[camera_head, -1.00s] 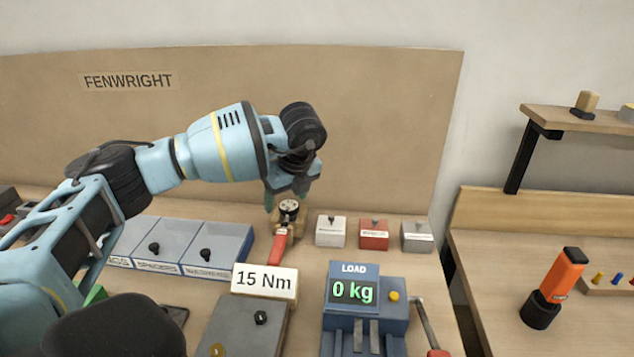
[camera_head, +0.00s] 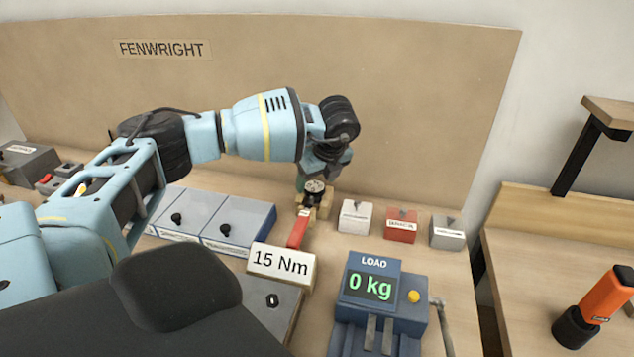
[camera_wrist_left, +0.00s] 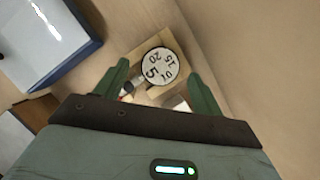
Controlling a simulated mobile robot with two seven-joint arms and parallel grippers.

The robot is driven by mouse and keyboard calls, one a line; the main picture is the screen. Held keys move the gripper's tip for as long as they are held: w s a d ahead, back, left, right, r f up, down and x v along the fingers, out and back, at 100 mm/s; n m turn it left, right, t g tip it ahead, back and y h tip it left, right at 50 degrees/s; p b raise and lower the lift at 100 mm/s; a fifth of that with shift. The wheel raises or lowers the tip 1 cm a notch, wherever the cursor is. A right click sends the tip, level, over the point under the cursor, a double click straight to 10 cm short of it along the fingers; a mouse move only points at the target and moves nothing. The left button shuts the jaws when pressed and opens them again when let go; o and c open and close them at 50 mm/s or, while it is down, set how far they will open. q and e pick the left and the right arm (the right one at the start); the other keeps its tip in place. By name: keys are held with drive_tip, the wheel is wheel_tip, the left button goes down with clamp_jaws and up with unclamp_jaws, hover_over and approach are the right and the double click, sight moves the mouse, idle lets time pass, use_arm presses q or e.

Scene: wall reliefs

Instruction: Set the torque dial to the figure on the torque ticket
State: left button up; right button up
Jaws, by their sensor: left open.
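The torque ticket (camera_head: 281,262) is a white card reading "15 Nm", standing at the back of a grey box. The torque dial (camera_head: 314,187) is a round black-rimmed dial at the head of a red-handled wrench (camera_head: 299,228) near the backboard. In the left wrist view the dial (camera_wrist_left: 159,66) shows a white face with 5, 10, 15 and 20. My left gripper (camera_wrist_left: 158,82) is open, its two green fingers on either side of the near part of the dial, with gaps visible. In the head view the wrist partly hides the fingers. My right gripper is out of view.
A blue load tester (camera_head: 374,290) reading "0 kg" stands front right of the dial. White (camera_head: 355,217), red (camera_head: 401,225) and grey (camera_head: 447,232) blocks stand to the right. Lidded blue-grey bins (camera_head: 238,226) lie left. The backboard (camera_head: 420,110) rises close behind.

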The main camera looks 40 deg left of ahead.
use_arm(q)
drive_tip(key=shift+x, duration=0.8)
drive_tip(key=shift+c, duration=0.4)
drive_tip(key=c, duration=0.9)
drive_tip(key=shift+c, duration=0.2)
